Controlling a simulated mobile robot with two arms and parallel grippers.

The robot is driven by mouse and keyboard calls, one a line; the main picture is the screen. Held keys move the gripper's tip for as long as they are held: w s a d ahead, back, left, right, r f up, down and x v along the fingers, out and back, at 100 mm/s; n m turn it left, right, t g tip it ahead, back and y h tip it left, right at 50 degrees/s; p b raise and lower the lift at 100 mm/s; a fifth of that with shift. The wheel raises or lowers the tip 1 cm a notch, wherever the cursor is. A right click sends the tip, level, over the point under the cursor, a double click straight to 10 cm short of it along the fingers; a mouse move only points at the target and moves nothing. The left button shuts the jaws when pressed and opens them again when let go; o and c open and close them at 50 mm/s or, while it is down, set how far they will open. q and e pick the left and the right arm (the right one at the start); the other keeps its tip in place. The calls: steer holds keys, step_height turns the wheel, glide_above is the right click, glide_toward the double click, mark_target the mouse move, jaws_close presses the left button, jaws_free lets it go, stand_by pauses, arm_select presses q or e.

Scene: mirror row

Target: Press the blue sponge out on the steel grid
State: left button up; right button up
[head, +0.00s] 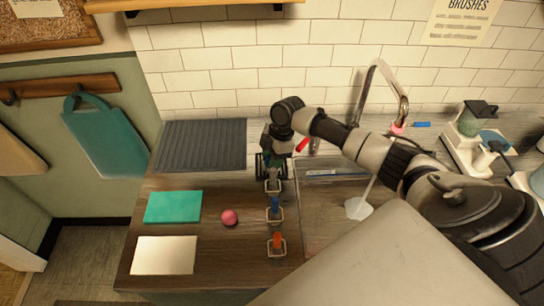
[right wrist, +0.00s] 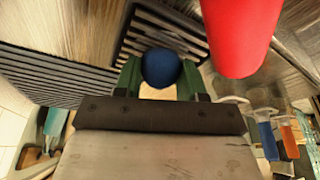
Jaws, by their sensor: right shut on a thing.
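My right gripper (head: 272,160) is low over the back of the counter. In the right wrist view its green fingers (right wrist: 159,80) are shut on a rounded dark blue thing, the blue sponge (right wrist: 161,66). The dark slatted steel grid (right wrist: 150,38) lies just beyond the sponge in that view. In the head view part of the grid (head: 260,168) shows beside the gripper, which hides the sponge. I cannot tell whether the sponge touches the grid. My left gripper is not in view.
A red cylinder (right wrist: 240,30) stands close to the gripper. A ribbed grey mat (head: 203,145) lies to the left. Holders with a blue (head: 275,205) and an orange handle (head: 277,239) stand in front. A pink ball (head: 229,217) and teal cloth (head: 173,206) lie front left.

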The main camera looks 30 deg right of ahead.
steer(key=shift+s+f, duration=0.15)
steer(key=shift+f, duration=0.05)
steer(key=shift+r+p, duration=0.8)
steer(key=shift+p, duration=0.05)
step_height(320, 180, up, 6)
steer(key=p, duration=0.5)
steer(key=shift+f, duration=0.15)
steer(key=shift+f, duration=0.2)
steer(key=shift+f+b, duration=1.95)
steer(key=shift+f, duration=0.85)
steer(key=shift+f+b, duration=0.4)
steer(key=shift+f, duration=0.15)
